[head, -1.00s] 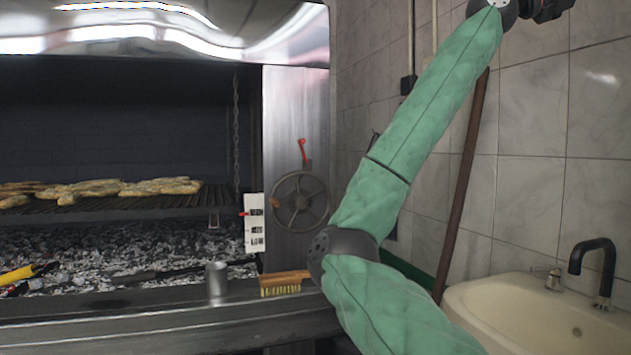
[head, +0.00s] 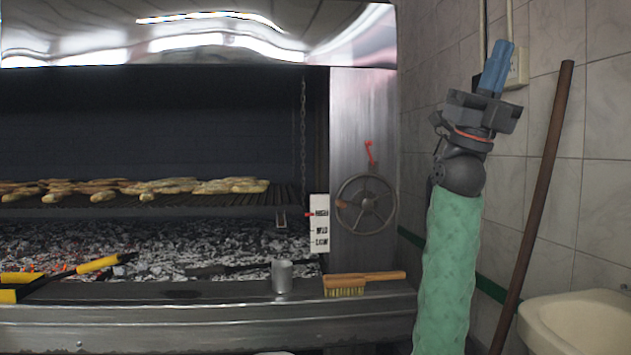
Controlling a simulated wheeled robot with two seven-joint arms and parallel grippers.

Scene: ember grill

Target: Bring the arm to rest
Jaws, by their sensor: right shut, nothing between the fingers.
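My right arm, in a green sleeve, stands upright at the right of the head view. My right gripper (head: 497,68) is at its top, pointing up, with its blue fingers shut and nothing between them. It is in front of the tiled wall and apart from the grill. My left gripper is not in view.
The grill's front ledge (head: 200,323) holds a brush (head: 365,283) and a metal cup (head: 282,276). A handwheel (head: 365,204) is on the steel panel. Food (head: 160,187) lies on the grate above coals. A brown pole (head: 538,200) leans near the sink (head: 585,322).

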